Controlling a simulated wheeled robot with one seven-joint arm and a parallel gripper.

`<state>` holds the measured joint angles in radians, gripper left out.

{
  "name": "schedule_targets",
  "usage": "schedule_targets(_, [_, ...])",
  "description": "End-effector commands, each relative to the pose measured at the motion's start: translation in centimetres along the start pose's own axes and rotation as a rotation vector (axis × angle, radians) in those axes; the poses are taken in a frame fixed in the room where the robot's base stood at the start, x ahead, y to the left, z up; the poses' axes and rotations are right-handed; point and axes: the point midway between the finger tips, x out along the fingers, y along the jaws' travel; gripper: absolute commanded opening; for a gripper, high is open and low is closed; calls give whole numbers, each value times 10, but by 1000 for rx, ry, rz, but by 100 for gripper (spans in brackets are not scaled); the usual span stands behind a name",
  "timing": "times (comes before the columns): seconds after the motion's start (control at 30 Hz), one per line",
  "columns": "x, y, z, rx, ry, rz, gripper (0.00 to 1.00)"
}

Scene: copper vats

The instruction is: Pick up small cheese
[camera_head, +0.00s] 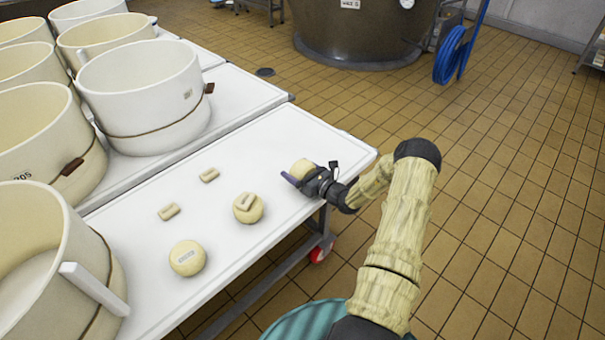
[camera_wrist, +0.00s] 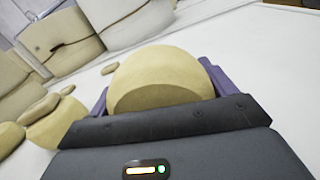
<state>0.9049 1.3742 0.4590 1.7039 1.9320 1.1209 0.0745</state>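A small round pale-yellow cheese (camera_head: 302,169) is at the right end of the white table (camera_head: 300,130). My gripper (camera_head: 311,176) is low at this cheese, with its purple fingers on either side of it. In the wrist view the cheese (camera_wrist: 162,78) fills most of the gap between the fingers. I cannot tell whether both fingers press on it or whether it is off the table. Two other round cheeses, one in the middle (camera_head: 246,211) and one nearer the front (camera_head: 187,258), lie on the table. Two small oblong pieces (camera_head: 209,175) (camera_head: 168,211) lie to their left.
Several large cream tubs (camera_head: 145,95) stand along the left of the tables. A copper vat (camera_head: 355,30) and a blue hose (camera_head: 452,55) are at the back. Tiled floor (camera_head: 500,200) is open on the right.

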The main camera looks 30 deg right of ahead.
Motion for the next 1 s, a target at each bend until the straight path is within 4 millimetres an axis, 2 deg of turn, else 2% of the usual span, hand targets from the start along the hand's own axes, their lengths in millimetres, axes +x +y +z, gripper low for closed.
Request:
schedule_targets(0.03, [0, 0, 0, 0, 0, 0, 53])
schedule_targets(0.1, [0, 0, 1, -1, -2, 1, 42])
schedule_targets(0.3, [0, 0, 2, -1, -2, 1, 42])
schedule_targets(0.43, [0, 1, 12, -2, -4, 0, 42])
schedule_targets(0.57, [0, 4, 32, -3, -3, 0, 42])
schedule_targets(0.8, [0, 12, 78, -3, -3, 0, 42])
schedule_targets(1.0, [0, 15, 98, 0, -2, 0, 42])
